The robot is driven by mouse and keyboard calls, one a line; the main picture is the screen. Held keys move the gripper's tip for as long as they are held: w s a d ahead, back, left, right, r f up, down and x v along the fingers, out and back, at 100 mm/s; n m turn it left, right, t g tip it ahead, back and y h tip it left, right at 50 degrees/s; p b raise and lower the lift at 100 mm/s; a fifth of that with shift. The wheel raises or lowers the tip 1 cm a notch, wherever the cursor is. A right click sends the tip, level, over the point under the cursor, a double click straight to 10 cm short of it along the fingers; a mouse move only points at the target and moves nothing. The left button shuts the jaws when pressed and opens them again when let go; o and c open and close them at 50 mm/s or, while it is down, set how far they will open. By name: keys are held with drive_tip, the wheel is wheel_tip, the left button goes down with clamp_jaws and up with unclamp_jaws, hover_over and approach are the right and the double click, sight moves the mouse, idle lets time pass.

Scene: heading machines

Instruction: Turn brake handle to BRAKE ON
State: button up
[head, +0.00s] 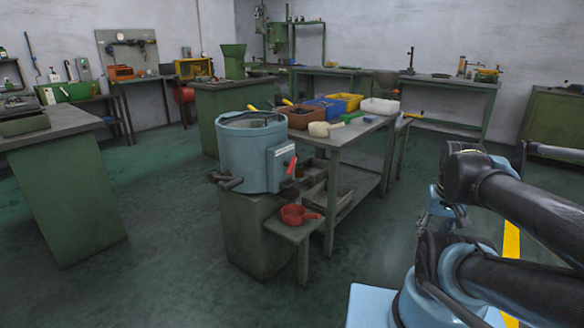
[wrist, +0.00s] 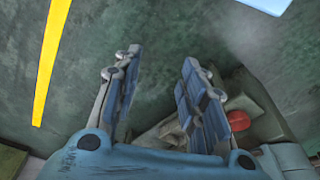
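A blue round machine tub (head: 250,155) stands on a green-grey pedestal left of centre in the head view. A white plate (head: 281,152) is fixed to its right side, and a small red handle (head: 292,166) sits against it, tilted. Any lettering on the plate is too small to read. My gripper (wrist: 160,60) is open and empty in the wrist view, with its two blue padded fingers apart over the green floor. In the head view my arm is at the right, well apart from the tub and the handle.
A red pan (head: 298,214) rests on a low stand beside the tub. A workbench (head: 352,136) behind holds brown, blue and yellow bins and a mallet. A green cabinet bench (head: 62,185) stands at left. Floor between my arm and the tub is clear.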

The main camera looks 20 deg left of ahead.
drive_tip(key=w+a+r+n+y, duration=0.2)
drive_tip(key=w+a+r+y, duration=0.15)
drive_tip(key=w+a, duration=0.7)
drive_tip(key=w+a+r+n+y, duration=0.35)
drive_tip(key=w+a, duration=0.45)
drive_tip(key=w, duration=0.5)
drive_tip(key=n+y, duration=0.3)
drive_tip(key=y, duration=0.4)
approach(294, 165)
drive_tip(key=x, duration=1.1)
drive_tip(key=shift+w, duration=0.15)
drive_tip(key=shift+c, duration=0.3)
drive_tip(key=shift+d, duration=0.1)
clamp_jaws()
